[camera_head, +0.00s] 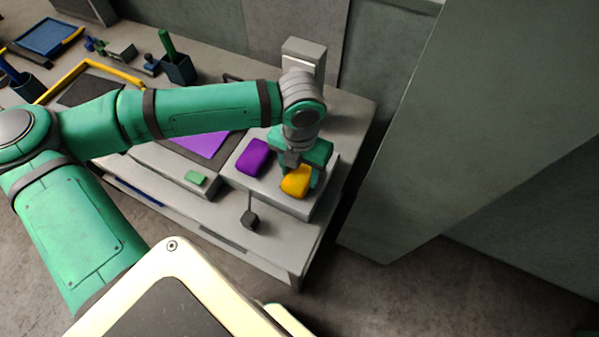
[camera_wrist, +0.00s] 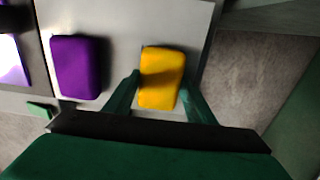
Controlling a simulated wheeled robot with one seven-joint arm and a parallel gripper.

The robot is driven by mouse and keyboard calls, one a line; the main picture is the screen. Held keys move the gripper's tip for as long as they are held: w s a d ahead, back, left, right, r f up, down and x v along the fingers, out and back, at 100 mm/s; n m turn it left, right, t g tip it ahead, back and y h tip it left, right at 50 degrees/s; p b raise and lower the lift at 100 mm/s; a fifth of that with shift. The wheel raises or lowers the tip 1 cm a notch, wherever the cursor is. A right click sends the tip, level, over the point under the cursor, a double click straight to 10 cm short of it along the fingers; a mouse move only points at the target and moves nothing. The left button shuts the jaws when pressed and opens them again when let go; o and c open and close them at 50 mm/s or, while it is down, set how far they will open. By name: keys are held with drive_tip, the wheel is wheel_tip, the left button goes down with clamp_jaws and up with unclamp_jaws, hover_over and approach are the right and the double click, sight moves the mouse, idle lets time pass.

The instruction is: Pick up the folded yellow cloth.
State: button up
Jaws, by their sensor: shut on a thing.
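The folded yellow cloth (camera_head: 296,181) is a small rounded block at the right end of the bench, over a pale raised platform (camera_head: 232,176). It also shows in the wrist view (camera_wrist: 162,78), between the two green fingers. My gripper (camera_head: 302,172) reaches down from above and is shut on the cloth. In the wrist view my gripper (camera_wrist: 160,92) has a finger on each side of the cloth. I cannot tell whether the cloth still touches the platform.
A purple folded cloth (camera_head: 253,157) lies just left of the yellow one, also in the wrist view (camera_wrist: 78,67). A small green block (camera_head: 196,178) lies farther left. A dark cup (camera_head: 179,69) with a green stick stands behind my arm. A large grey panel (camera_head: 450,130) rises at the right.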

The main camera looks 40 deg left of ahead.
drive_tip(key=shift+r, duration=0.15)
drive_tip(key=shift+r, duration=0.2)
wheel_tip(320, 180, up, 2)
drive_tip(key=shift+r, duration=0.1)
drive_tip(key=s+a+r, duration=0.7)
drive_tip(key=s+r, duration=0.3)
drive_tip(key=s, duration=0.1)
drive_tip(key=shift+s+a, duration=0.3)
drive_tip(key=shift+s, duration=0.1)
